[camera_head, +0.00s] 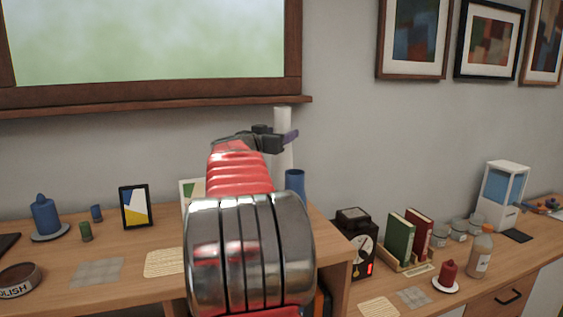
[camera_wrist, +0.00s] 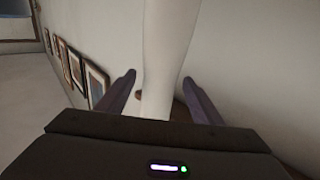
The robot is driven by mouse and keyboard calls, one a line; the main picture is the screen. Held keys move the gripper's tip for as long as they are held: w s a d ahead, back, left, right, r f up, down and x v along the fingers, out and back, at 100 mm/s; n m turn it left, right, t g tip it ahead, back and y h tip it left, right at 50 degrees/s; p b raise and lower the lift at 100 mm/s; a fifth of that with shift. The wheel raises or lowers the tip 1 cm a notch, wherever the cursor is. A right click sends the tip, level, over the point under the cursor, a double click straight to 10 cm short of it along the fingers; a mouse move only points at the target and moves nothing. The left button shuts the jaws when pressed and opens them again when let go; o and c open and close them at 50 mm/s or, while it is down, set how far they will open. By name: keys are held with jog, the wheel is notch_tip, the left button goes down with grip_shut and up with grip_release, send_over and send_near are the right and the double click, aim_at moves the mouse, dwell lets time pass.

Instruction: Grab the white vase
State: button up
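The white vase (camera_head: 283,121) is tall and slim and stands upright near the back wall, on the wooden desk's right part. My arm hides its lower part in the head view. In the wrist view the white vase (camera_wrist: 162,45) runs between the two purple fingers of my gripper (camera_wrist: 159,77). The fingers are apart, with a gap at the left finger. The right fingertip looks very close to the vase; contact cannot be told.
A blue cup (camera_head: 295,182) stands close to the right of the vase. A picture frame (camera_head: 135,207) and a blue candle (camera_head: 45,216) stand at the left. A dark coffee machine (camera_head: 354,238) and books (camera_head: 400,238) are on the lower counter. The window sill (camera_head: 150,106) juts out above.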

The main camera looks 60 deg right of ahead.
grip_shut()
dwell(0.6)
jog(key=shift+r, duration=0.15)
